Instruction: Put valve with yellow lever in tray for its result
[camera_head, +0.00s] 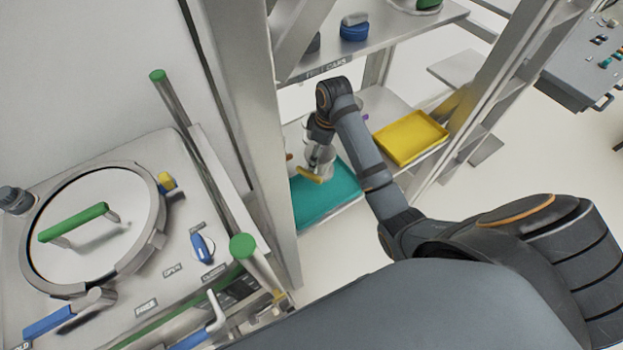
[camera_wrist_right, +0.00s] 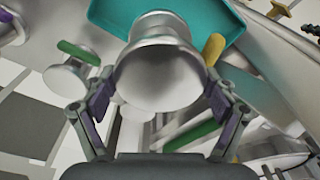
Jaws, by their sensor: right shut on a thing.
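The silver valve (camera_head: 322,163) with the yellow lever (camera_head: 308,175) hangs in my right gripper (camera_head: 318,150), over the teal tray (camera_head: 328,203) on the lower shelf. In the right wrist view the valve's round silver body (camera_wrist_right: 157,72) sits between the two fingers of my right gripper (camera_wrist_right: 160,100), with its yellow lever (camera_wrist_right: 214,48) at the upper right. The teal tray (camera_wrist_right: 108,14) shows behind it. I cannot tell whether the valve touches the tray. A yellow tray (camera_head: 410,137) lies on the same shelf to the right. My left gripper is not in view.
A metal upright (camera_head: 250,130) stands left of the teal tray. The upper shelf (camera_head: 385,60), holding a blue-based part (camera_head: 354,30), overhangs the arm. A machine with a round lid (camera_head: 95,225) stands at left. A green-levered valve (camera_wrist_right: 70,75) shows in the wrist view.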

